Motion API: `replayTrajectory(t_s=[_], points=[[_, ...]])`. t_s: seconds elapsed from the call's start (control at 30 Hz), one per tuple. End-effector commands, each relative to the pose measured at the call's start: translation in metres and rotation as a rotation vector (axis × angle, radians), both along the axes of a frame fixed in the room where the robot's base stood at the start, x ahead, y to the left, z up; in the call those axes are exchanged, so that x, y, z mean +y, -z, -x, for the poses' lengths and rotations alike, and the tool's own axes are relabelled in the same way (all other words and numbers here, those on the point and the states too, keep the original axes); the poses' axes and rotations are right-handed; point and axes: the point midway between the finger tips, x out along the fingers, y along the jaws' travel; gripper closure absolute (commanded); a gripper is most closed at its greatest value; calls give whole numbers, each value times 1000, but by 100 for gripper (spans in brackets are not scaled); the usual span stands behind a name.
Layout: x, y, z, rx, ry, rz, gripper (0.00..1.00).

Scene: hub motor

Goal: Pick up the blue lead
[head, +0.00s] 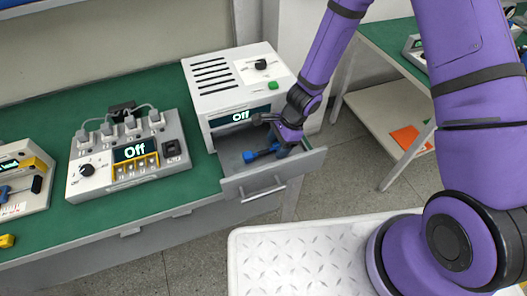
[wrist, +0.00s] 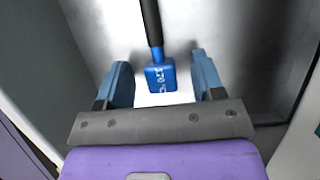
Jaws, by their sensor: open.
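The blue lead (head: 262,153) lies in the open grey drawer (head: 283,185) below the white-topped device. In the wrist view its blue block (wrist: 160,76) with pale markings sits between my fingers, with a black cable or shaft (wrist: 151,22) running up from it. My gripper (head: 287,143) is inside the drawer opening. In the wrist view its two blue-grey fingers (wrist: 162,82) stand apart, one on each side of the blue block, with gaps to both. Part of the lead is hidden behind my gripper in the head view.
The white device (head: 230,85) reading Off stands behind the drawer. A panel with plugs and an Off display (head: 130,155) sits left on the green bench (head: 90,220). Drawer walls surround my gripper closely. Another bench (head: 375,45) is at the right.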

Motion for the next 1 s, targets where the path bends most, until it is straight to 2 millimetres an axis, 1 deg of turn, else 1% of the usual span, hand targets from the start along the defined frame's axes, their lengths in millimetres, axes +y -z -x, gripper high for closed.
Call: replayTrajectory(t_s=[0.2,0.23,0.27,0.3,0.37,0.4,0.47,0.53,0.57,0.83,1.0], points=[[0,1,0,0,-1,0,38],[0,0,0,0,-1,0,41],[0,0,0,0,-1,0,48],[0,0,0,0,-1,0,57],[0,0,0,0,-1,0,70],[0,0,0,0,-1,0,80],[0,0,0,0,-1,0,93],[0,0,0,0,-1,0,93],[0,0,0,0,-1,0,97],[1,-2,0,-2,-2,-1,97],[1,-11,0,-3,-4,0,97]])
